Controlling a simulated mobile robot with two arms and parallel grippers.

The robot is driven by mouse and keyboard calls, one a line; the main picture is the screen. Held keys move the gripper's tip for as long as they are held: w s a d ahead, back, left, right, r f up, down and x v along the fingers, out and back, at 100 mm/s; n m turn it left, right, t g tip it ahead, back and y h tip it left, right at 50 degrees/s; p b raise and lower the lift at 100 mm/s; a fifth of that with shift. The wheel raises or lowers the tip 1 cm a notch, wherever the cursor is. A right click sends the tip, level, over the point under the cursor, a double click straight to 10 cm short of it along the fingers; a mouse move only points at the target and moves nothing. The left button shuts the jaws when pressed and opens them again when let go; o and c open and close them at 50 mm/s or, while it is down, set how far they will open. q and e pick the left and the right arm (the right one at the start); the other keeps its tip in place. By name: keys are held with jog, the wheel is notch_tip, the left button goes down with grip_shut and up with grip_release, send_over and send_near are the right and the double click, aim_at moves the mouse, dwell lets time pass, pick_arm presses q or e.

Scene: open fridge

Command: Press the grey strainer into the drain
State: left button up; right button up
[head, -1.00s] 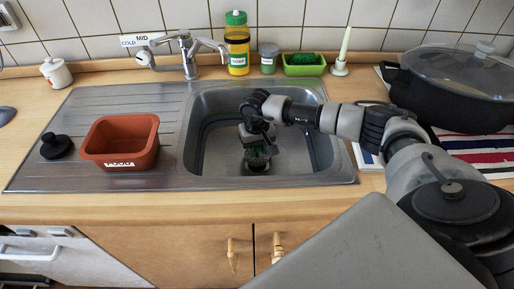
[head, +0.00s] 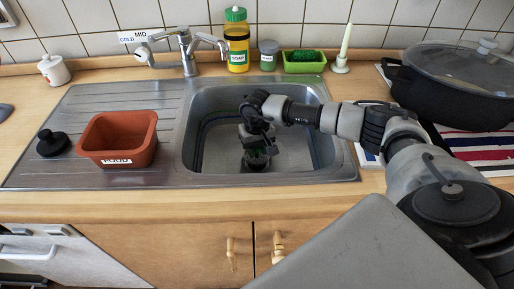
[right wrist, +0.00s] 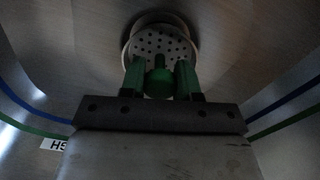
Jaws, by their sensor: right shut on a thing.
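The grey strainer (right wrist: 172,43) shows in the right wrist view as a round disc with several small holes. It is at or over the round drain (right wrist: 128,50) in the sink floor; I cannot tell whether it is fully seated. My right gripper (right wrist: 160,82) is shut on the strainer's upright knob (right wrist: 158,66), one green finger on each side. In the head view my right gripper (head: 257,160) points down into the sink basin and hides most of the strainer and drain. My left gripper is not in view.
The steel sink basin (head: 205,158) surrounds my gripper, its walls close by. A brown FOOD tub (head: 118,142) and a black stopper (head: 52,144) stand on the drainboard. The faucet (head: 187,50) and soap bottle (head: 237,45) are behind, a black pot (head: 445,92) right.

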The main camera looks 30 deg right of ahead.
jog(key=shift+f+b, duration=1.3)
jog(key=shift+f, duration=0.15)
jog(key=o, duration=1)
jog(key=shift+r, duration=0.15)
notch_tip(320, 180, up, 11)
jog(key=shift+f, duration=0.2)
